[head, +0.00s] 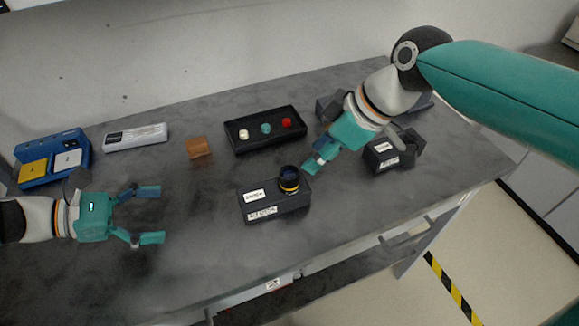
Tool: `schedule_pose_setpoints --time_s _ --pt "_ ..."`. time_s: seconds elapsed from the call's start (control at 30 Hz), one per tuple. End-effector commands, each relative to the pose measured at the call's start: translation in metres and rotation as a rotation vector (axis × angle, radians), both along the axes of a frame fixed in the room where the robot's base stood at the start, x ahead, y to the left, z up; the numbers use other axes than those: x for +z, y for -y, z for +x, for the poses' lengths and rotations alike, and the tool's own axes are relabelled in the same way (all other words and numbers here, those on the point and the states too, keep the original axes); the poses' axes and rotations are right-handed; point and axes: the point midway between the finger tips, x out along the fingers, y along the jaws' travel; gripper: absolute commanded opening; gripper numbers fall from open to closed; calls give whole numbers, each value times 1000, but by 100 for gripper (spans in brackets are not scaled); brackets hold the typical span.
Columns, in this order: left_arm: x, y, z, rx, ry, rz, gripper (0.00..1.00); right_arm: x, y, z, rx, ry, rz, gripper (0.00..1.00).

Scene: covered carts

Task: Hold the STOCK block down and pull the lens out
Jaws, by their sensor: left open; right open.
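The STOCK block (275,205) is a dark box with white labels on its front, their print too small to read surely. It sits on the grey cart top near the middle. The lens (289,178), a short dark cylinder with a yellow ring, stands upright in the block's right end. My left gripper (151,214) is open and empty, well to the left of the block. My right gripper (317,160) is open, close to the lens on its upper right; I cannot tell any contact. Its fingers are seen nearly edge-on.
Behind the block lies a black tray (240,146) with white, teal and red pieces. A brown cube (197,147), a grey labelled box (136,137) and a blue holder (52,146) stand left. Dark blocks (384,157) lie right.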

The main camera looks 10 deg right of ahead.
Motion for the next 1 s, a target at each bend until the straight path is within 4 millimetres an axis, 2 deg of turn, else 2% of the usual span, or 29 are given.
schedule_pose_setpoints --time_s 0.17,0.37,1.0 --pt "-2 4 0 -1 0 -1 92 0 -1 -1 9 -2 2 42" --pt "-9 24 3 -4 -1 -1 92 0 -1 -1 7 -2 2 42" --pt "-56 133 19 -3 -3 1 92 0 -1 -1 5 -2 2 42"
